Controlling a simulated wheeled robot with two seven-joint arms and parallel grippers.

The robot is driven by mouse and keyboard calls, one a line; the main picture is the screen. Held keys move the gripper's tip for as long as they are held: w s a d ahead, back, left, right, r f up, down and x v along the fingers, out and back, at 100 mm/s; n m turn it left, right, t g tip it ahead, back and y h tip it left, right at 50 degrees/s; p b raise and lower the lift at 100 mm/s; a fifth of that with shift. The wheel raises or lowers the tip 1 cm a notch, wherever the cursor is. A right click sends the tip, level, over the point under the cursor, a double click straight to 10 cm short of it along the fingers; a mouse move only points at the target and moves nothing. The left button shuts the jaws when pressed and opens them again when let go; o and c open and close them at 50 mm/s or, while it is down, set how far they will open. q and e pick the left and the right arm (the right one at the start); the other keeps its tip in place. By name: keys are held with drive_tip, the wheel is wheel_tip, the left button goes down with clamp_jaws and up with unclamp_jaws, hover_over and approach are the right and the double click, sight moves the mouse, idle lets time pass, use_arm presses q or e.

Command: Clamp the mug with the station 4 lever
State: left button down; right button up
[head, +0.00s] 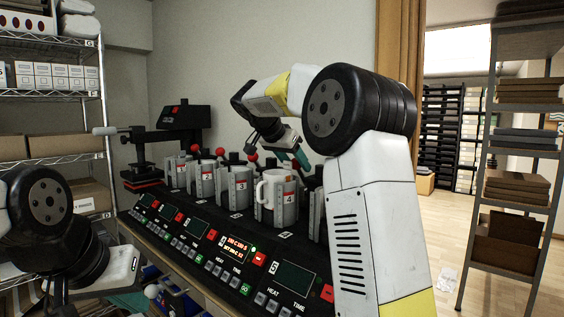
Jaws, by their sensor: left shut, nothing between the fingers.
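My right gripper (297,158), with a teal part, is just above and behind the mug. The station 4 lever is not clearly visible there; my gripper and arm cover that area. I cannot tell whether the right gripper touches it or is open. My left gripper (126,301) is low at the left, in front of the bench, shut and empty, partly cut off.
The station 3 press (236,188) and more presses with red-knobbed levers stand in a row to the left. A black control panel (200,245) runs along the front, with station 4's display (238,247) lit. A black press machine (183,120) stands at the far end.

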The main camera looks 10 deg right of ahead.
drive_tip(key=c, duration=0.6)
drive_tip(key=shift+w+d+r, duration=0.8)
drive_tip(key=shift+w+d, duration=0.05)
drive_tip(key=shift+d, duration=0.25)
drive_tip(key=shift+c, duration=0.2)
drive_tip(key=shift+w+d, duration=0.1)
drive_tip(key=shift+d, duration=0.05)
drive_tip(key=shift+w+d+r, duration=0.2)
drive_tip(key=shift+w+d, duration=0.25)
drive_tip(key=shift+d, duration=0.1)
drive_tip(key=shift+w+d+r, duration=0.2)
drive_tip(key=shift+w+d, duration=0.25)
drive_tip(key=shift+d, duration=0.1)
